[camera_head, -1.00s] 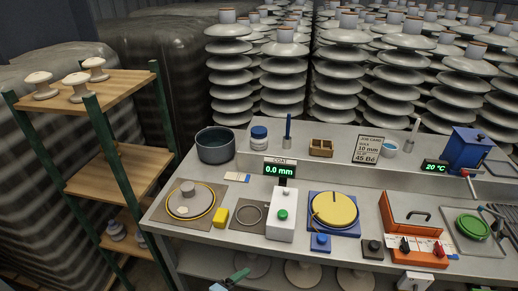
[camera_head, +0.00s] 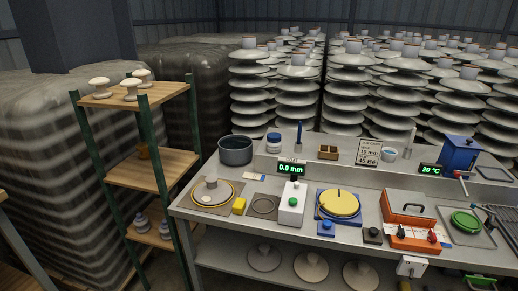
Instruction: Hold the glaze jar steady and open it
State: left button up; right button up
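The likely glaze jar is a small white jar with a blue lid (camera_head: 273,142). It stands upright on the raised back ledge of the workbench, just right of a dark pot (camera_head: 236,150). The lid appears to be on. No gripper is near it. My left gripper is out of view. A green and dark piece (camera_head: 480,279) at the bottom right edge looks like part of my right gripper; its fingers cannot be made out.
The grey bench holds a turntable (camera_head: 211,191), a gauge reading 0.0 mm (camera_head: 291,169), a yellow disc (camera_head: 340,203), an orange box (camera_head: 408,217) and a blue machine (camera_head: 459,155). A wooden shelf rack (camera_head: 140,168) stands close left of the bench. Insulator stacks fill the back.

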aim_at(271, 147)
jog(key=u, duration=0.7)
jog(key=i, duration=0.7)
jog(key=z, duration=1.15)
